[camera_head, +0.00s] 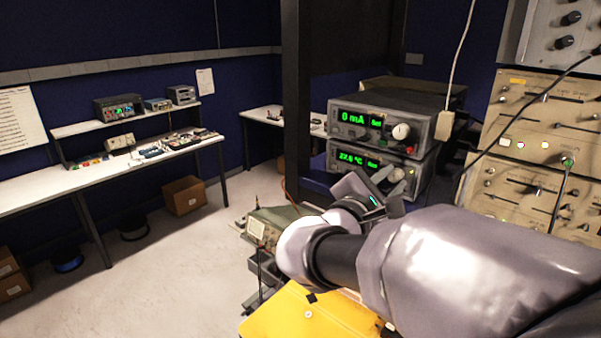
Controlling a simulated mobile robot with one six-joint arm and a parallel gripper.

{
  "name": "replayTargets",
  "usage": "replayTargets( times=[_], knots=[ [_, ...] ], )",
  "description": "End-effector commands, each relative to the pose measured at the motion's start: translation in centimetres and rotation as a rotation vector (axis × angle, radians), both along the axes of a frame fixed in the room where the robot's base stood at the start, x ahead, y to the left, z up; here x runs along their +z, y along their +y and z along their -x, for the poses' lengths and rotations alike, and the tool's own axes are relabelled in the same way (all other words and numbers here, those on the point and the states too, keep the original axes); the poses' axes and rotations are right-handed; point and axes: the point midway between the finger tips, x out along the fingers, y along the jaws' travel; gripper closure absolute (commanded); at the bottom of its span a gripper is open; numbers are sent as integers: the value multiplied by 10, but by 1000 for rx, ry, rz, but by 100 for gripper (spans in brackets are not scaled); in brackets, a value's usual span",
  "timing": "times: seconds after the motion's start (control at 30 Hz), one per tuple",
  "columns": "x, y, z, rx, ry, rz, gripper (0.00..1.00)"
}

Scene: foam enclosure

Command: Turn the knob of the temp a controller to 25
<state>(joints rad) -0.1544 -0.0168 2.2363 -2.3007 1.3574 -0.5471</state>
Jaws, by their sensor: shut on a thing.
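Two stacked controllers stand right of centre. The lower controller (345,160) has a green display that seems to read 22.6 °C; its small digits are hard to make out. Its pale knob (397,175) is at the right of its front panel and is partly hidden by my gripper. The upper controller (362,119) shows 0 mA and has a white knob (401,131). My gripper (390,184) is at the lower controller's knob, with its jaws shut on that knob. The fingertips are small and partly hidden. No temp A label is readable.
A tall rack of beige instruments (530,115) with cables stands close on the right. A dark post (296,100) rises left of the controllers. A yellow surface (310,312) lies below my arm. A white bench (110,170) stands at left, with open floor before it.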

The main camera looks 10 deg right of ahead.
Motion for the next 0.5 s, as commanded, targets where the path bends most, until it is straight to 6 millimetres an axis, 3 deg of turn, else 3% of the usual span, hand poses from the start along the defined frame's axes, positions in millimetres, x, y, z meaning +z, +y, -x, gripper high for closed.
replayTargets(
  times=[0.5],
  knots=[
    [-8,0,0,2,-234,-180,100]
  ],
)
